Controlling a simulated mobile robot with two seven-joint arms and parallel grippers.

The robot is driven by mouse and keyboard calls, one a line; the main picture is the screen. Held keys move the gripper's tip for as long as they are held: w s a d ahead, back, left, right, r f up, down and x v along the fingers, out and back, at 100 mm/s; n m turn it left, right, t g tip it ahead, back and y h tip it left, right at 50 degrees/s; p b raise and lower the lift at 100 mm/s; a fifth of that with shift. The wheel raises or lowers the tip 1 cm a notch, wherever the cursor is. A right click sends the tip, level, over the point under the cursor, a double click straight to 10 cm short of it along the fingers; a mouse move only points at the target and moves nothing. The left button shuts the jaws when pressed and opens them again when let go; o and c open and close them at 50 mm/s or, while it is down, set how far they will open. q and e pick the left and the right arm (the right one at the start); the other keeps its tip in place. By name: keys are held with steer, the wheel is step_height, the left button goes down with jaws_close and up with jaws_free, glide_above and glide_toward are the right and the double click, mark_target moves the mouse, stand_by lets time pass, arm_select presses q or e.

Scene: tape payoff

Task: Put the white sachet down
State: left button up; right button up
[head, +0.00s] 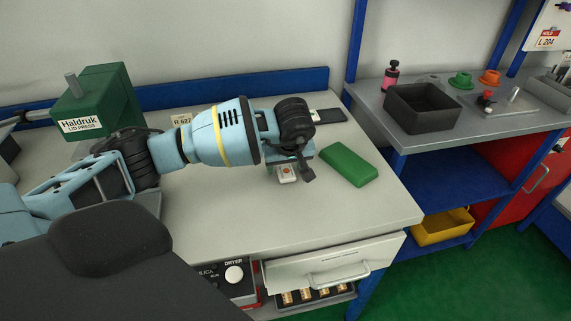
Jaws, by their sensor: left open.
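The white sachet (287,173) with a small red mark lies at the tip of my left gripper (292,178), on or just above the bench top; I cannot tell which. The left gripper points down at it and is open. The wrist and fingers hide part of the sachet. My right gripper is not in view.
A green block (348,164) lies right of the gripper on the grey bench (225,220). A dark flat item (327,115) lies behind. A green lid press (93,105) stands at left. A drawer (335,263) is open at the front. A black bin (422,107) sits on the right bench.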

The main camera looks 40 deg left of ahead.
arm_select(q)
steer(key=v, duration=1.2)
steer(key=shift+r+p, duration=0.2)
steer(key=shift+p, duration=0.1)
